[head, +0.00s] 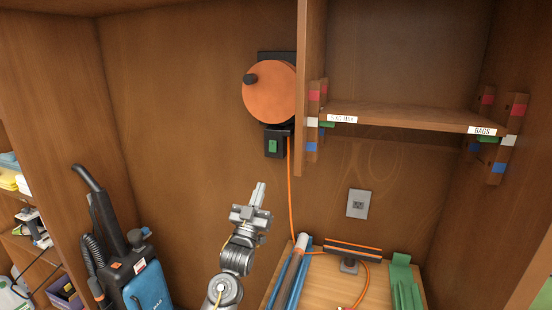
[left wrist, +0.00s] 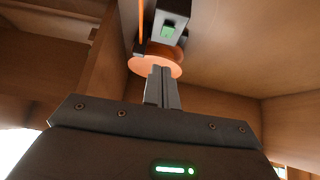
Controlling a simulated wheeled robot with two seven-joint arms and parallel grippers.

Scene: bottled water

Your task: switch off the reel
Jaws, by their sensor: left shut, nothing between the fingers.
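The orange reel (head: 270,92) is mounted high on the wooden back wall, with a dark knob at its left. Below it hangs a black switch box with a green switch (head: 272,146). The reel (left wrist: 150,66) and the green switch (left wrist: 168,31) also show in the left wrist view. My left gripper (head: 259,193) is shut and empty, below the switch box and apart from it. In the left wrist view its fingers (left wrist: 161,85) point up toward the reel. My right gripper is not in view.
An orange cord (head: 291,190) runs down from the reel to a low wooden shelf. A labelled shelf (head: 410,117) and its upright stand right of the reel. A wall outlet (head: 358,204) is below. A blue and black vacuum cleaner (head: 135,270) stands at the left.

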